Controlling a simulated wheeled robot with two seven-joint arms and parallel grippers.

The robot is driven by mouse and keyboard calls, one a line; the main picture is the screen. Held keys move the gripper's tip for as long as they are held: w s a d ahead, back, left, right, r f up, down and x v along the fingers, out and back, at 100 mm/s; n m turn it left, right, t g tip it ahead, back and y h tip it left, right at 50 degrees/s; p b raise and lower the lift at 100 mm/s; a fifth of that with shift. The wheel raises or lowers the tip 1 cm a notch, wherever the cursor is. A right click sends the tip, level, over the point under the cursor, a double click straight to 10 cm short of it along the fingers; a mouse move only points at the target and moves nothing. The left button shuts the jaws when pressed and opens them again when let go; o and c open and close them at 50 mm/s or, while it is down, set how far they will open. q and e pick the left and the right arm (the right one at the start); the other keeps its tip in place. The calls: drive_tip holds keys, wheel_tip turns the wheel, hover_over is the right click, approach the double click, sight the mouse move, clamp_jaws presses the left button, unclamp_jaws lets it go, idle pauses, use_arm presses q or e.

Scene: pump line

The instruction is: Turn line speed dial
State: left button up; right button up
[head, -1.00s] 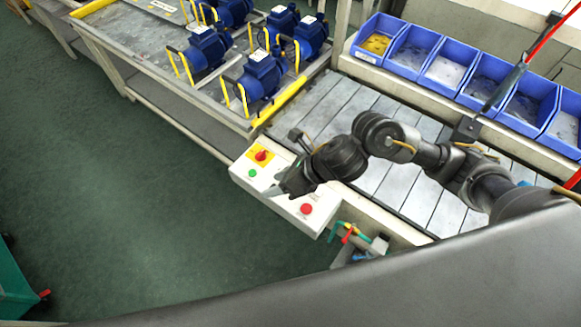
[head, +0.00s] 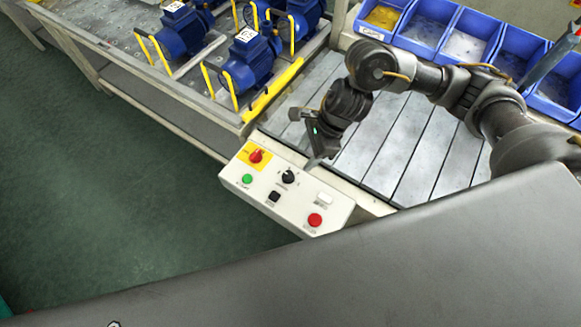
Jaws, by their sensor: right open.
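The line speed dial appears to be the black knob (head: 288,176) with a pale pointer mark, near the middle of a white control box (head: 328,196) in the head view. The dial is uncovered and nothing holds it. My right gripper (head: 304,139) is open and empty, behind the box's far edge in the picture. One finger points left over the slatted bed; the other points down near the box's far edge, apart from the dial. My left gripper is not in view.
The box also bears a red switch on yellow (head: 255,156), a green button (head: 247,179), a black square button (head: 274,196), a white one (head: 325,198) and a red button (head: 315,220). Blue pumps (head: 252,62) and blue bins (head: 425,32) stand behind. The green floor (head: 120,190) is clear.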

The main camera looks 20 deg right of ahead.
sight(289, 174)
drive_tip(key=x, duration=0.3)
drive_tip(key=p+x, duration=0.1)
drive_tip(key=x, duration=0.5)
drive_tip(key=shift+w+d+f+p, duration=0.1)
drive_tip(key=shift+w+f+p, duration=0.2)
drive_tip(key=shift+w+f, duration=0.1)
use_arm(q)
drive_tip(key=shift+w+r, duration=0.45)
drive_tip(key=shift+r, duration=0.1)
use_arm(e)
drive_tip(key=shift+x, duration=0.95)
drive_tip(key=shift+d, duration=0.1)
drive_tip(key=c, duration=1)
